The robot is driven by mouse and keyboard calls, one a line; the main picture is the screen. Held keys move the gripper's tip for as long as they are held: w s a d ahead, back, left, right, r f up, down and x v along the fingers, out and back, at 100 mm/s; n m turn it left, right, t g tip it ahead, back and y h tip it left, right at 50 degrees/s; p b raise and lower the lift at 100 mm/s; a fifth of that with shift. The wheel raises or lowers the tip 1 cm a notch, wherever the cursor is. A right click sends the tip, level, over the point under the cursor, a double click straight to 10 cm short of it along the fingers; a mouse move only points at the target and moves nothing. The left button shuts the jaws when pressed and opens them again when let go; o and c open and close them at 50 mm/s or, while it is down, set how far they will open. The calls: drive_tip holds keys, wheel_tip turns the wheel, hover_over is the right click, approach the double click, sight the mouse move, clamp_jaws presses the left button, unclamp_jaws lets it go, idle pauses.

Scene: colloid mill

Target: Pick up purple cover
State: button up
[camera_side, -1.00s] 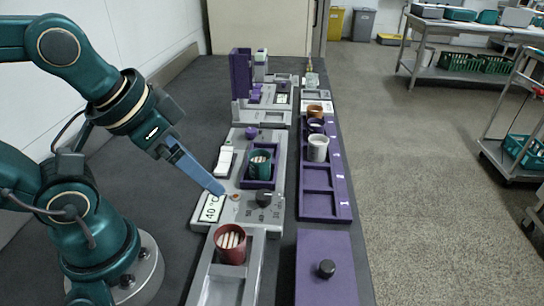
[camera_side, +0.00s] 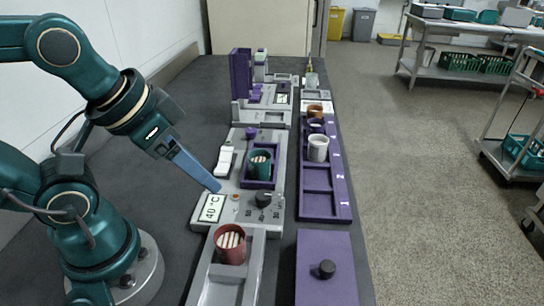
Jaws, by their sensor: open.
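A flat purple cover (camera_side: 325,290) with a round black knob (camera_side: 326,269) lies at the front right of the bench. My gripper (camera_side: 217,188) is at the left, above the grey panel beside the "40 °C" display. It is apart from the cover, up and to the left of it. I see the gripper edge-on, its fingers overlapping. Nothing shows held in it.
A red cup (camera_side: 230,243) with white sticks stands in a grey tray left of the cover. A teal cup (camera_side: 260,163) stands in a purple recess. Behind the cover is a purple numbered rack (camera_side: 318,207) with several cups. An upright purple panel (camera_side: 240,76) stands farther back.

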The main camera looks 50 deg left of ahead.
drive_tip(key=w+r+n, duration=0.3)
drive_tip(key=r+n, duration=0.1)
drive_tip(key=n, duration=0.1)
drive_tip(key=n+g, duration=0.2)
drive_tip(key=g, duration=0.2)
hover_over(328, 266)
drive_tip(key=shift+y, duration=0.4)
drive_tip(key=f, duration=0.9)
drive_tip(key=shift+s+d+f, duration=0.2)
drive_tip(key=shift+s+f, duration=0.05)
drive_tip(key=shift+w+a+f, duration=0.1)
drive_tip(key=shift+f, duration=1.1)
drive_tip(key=shift+w+a+f, duration=0.1)
drive_tip(key=shift+f, duration=1.1)
